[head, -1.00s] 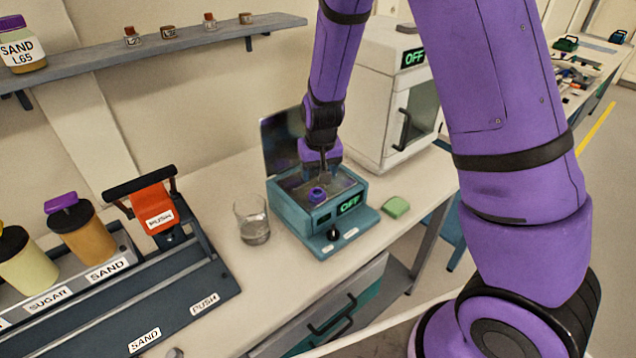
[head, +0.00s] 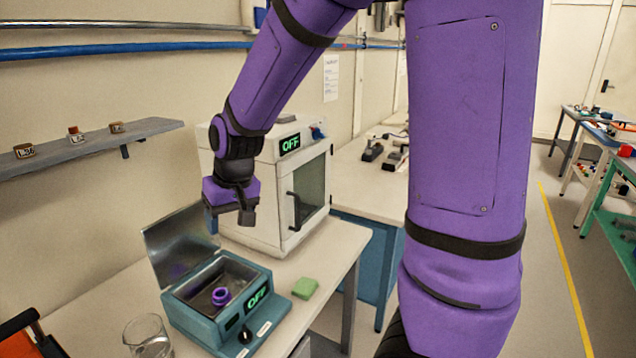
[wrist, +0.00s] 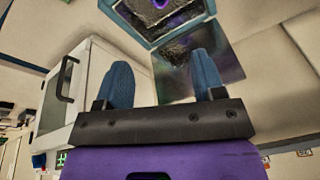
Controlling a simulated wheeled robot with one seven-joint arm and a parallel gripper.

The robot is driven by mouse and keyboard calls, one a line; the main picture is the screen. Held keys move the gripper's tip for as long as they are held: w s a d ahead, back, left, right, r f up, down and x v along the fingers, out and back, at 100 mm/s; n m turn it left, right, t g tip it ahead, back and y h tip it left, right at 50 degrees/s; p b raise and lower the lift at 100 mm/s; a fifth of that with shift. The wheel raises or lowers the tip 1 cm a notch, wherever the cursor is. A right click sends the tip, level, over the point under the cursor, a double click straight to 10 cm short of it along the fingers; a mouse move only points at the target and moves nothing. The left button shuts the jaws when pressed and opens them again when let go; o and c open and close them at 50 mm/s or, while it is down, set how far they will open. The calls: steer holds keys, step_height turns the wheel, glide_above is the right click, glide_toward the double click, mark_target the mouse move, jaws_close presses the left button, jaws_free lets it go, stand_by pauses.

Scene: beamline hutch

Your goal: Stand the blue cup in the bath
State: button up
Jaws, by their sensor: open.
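The blue cup (head: 221,296), which looks purple-blue, stands upright with its mouth up inside the open basin of the teal bath (head: 193,320). The bath's lid (head: 178,243) is tilted open at the back, and its display reads OFF. My gripper (head: 245,216) is empty and hangs above and behind the bath, apart from the cup. In the wrist view my gripper (wrist: 162,75) shows two blue fingers spread apart with nothing between them. The bath (wrist: 205,12) lies beyond the fingertips, with part of the cup (wrist: 160,3) at the top edge.
A glass beaker (head: 147,338) stands left of the bath, and a green sponge (head: 304,288) lies to its right. A white oven (head: 275,190), display OFF, is close behind my gripper. A wall shelf (head: 95,147) holds small jars. The aisle at right is clear.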

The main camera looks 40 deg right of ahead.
steer(key=s+d+r+t, duration=0.1)
steer(key=s+d+r, duration=0.1)
steer(key=s+r, duration=0.5)
steer(key=s+d+r+t+h, duration=0.1)
steer(key=s+r, duration=0.5)
steer(key=s, duration=0.8)
steer(key=shift+s+d+r+n, duration=0.15)
steer(key=shift+d+r+n, duration=0.25)
steer(key=shift+d, duration=0.5)
